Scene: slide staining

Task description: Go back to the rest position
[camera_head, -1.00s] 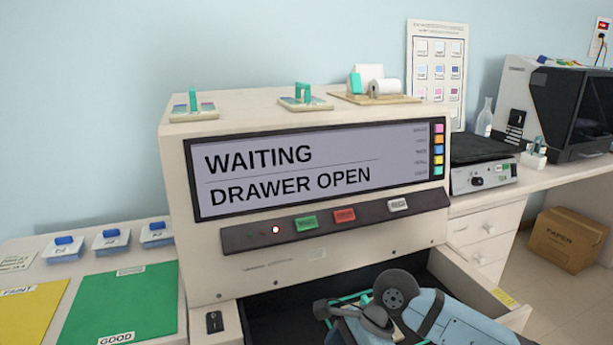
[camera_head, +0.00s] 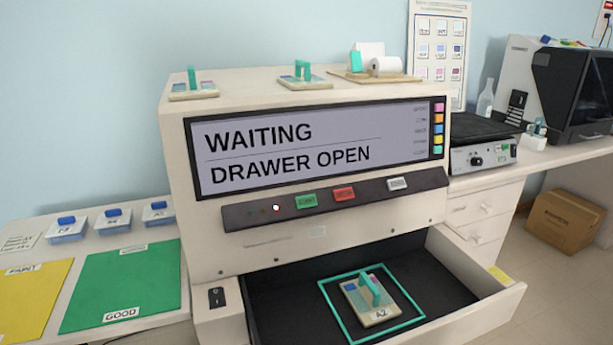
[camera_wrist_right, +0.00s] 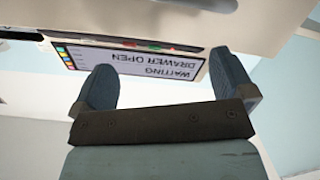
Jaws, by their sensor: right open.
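My right gripper (camera_wrist_right: 170,92) shows only in the right wrist view. Its two blue-grey fingers are wide apart with nothing between them. The machine's front appears upside down beyond it. Neither gripper is in the head view. In the head view the machine's drawer (camera_head: 450,285) is pulled out. Inside it, a slide holder labelled A2 (camera_head: 381,312) with a teal handle (camera_head: 370,288) lies within a teal square outline (camera_head: 335,310). The machine's screen (camera_head: 300,150) reads WAITING, DRAWER OPEN.
A green GOOD mat (camera_head: 120,290) and a yellow mat (camera_head: 35,300) lie on the left table with several blue-lidded boxes. Two slide holders (camera_head: 193,90) (camera_head: 305,80) stand on the machine's top. A black-topped device (camera_head: 480,140) stands at right; a cardboard box (camera_head: 563,233) is on the floor.

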